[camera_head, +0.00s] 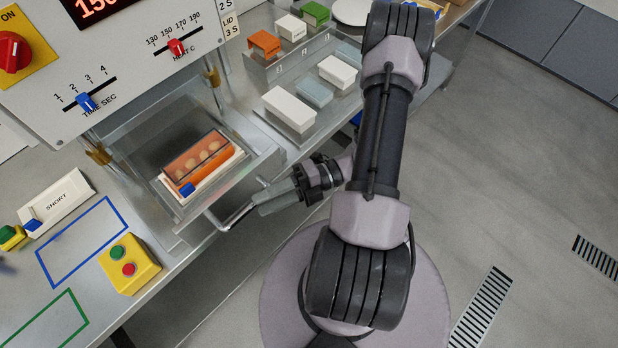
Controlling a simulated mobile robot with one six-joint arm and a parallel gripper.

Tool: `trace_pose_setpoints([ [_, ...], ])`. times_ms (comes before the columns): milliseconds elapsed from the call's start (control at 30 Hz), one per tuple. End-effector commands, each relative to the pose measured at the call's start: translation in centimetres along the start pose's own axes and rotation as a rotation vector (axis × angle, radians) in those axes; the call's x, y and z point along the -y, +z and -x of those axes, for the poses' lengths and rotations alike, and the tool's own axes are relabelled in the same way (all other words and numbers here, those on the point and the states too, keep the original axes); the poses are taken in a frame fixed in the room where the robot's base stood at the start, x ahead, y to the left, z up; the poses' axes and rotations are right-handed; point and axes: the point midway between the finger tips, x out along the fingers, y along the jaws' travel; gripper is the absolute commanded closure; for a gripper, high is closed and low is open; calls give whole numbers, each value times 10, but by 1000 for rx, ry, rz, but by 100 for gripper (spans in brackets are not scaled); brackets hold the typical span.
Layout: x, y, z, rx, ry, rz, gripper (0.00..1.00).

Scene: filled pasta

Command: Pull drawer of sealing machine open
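The sealing machine (150,40) stands at the upper left, with a red-digit display and sliders on its front. Its drawer (266,163) is out from under the housing and holds an orange and white tray (203,166) with several pale pieces under a clear orange-tinted cover. A bar handle (235,217) runs along the drawer's front. My gripper (252,204) is at the right end of this handle, reaching in from the right. Its fingertips meet or overlap the bar; whether they are closed around it is too small to tell.
A yellow box with green and red buttons (130,264) sits on the bench left of the drawer. White, orange and green containers (289,108) stand in a rack right of it. Blue and green outlines mark the bench at left. Open floor lies right.

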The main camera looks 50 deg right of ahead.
Motion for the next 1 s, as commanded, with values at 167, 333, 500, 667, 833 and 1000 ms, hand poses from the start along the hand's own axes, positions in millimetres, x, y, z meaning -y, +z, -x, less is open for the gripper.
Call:
trace_pose_setpoints([
  [167,-1,0,54,5,-1,2,64],
  [333,-1,0,97,4,-3,0,64],
  [500,0,0,118,0,-1,0,64],
  [667,0,0,121,0,0,-1,64],
  [833,0,0,120,0,-1,-1,64],
  [1000,-2,1,119,-12,-18,21,64],
])
